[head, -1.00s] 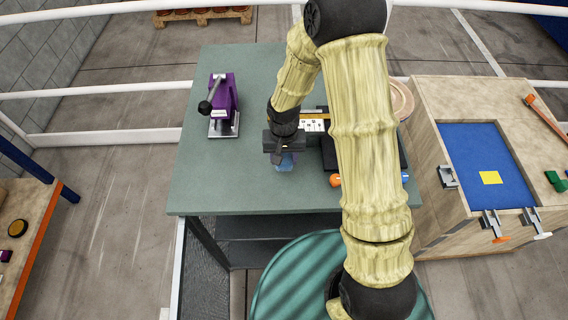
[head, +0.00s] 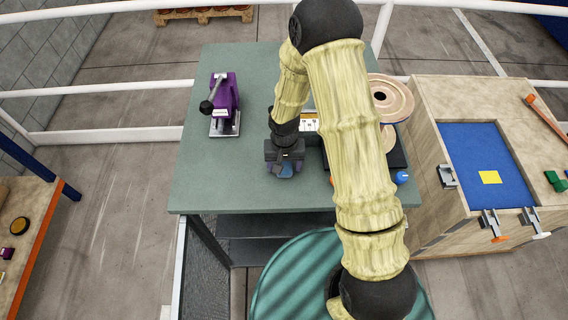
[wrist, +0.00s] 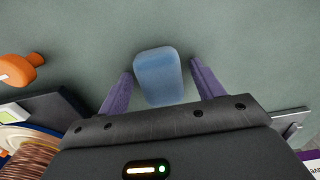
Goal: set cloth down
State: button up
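The cloth (wrist: 158,78) shows in the wrist view as a light blue, rounded block on the green-grey table (head: 225,182). It also shows in the head view (head: 286,170), partly hidden under my gripper. My gripper (wrist: 161,66) is open, with one purple finger on each side of the cloth. A narrow gap shows between the cloth and each finger. In the head view, my gripper is low over the table, left of the dark spool stand.
A purple lever tool (head: 222,105) stands at the table's left. A spool (head: 391,84) is at the right, partly behind my arm. An orange object (wrist: 22,69) and a blue ball (head: 400,177) lie nearby. The table's front left is clear.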

notch_tip(320, 180, up, 12)
jog(key=b, duration=0.2)
jog(key=shift+r+b, duration=0.15)
jog(key=shift+b, duration=0.15)
dwell(0.4)
jog(key=shift+w, duration=0.1)
jog(key=shift+s+d, duration=0.1)
jog(key=shift+s, duration=0.1)
jog(key=s+d+r+t, duration=0.2)
jog(key=s+d+r, duration=0.4)
jog(key=s+d, duration=0.4)
jog(key=shift+s+d+r+t, duration=0.15)
jog(key=shift+d+t, duration=0.15)
jog(key=shift+d, duration=0.6)
jog(key=shift+o, duration=0.4)
